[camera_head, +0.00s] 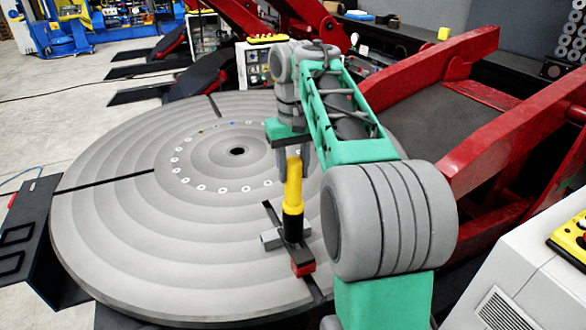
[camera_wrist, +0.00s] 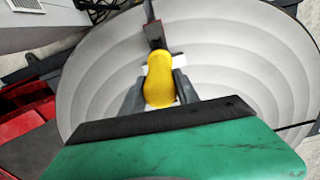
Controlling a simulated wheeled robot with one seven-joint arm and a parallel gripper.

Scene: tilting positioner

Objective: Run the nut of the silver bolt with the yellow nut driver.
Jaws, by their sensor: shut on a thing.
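The yellow nut driver (camera_head: 293,190) stands about upright above the round grey table (camera_head: 110,215), with a black lower part. My gripper (camera_head: 293,162) is shut on its yellow handle near the top. In the wrist view the handle (camera_wrist: 160,78) sits between the two grey fingers of my gripper (camera_wrist: 160,92). The driver's black end comes down at a clamp with a grey block (camera_head: 270,238) and a red end (camera_head: 303,268). The silver bolt and its nut do not show; whether the driver touches the nut cannot be told.
The table has a ring of small bolts and holes around a dark centre hole (camera_head: 237,151), and dark radial slots. Red frame arms (camera_head: 480,140) rise at the right. A white cabinet with a yellow control panel (camera_head: 568,240) stands at the lower right. The table's left part is clear.

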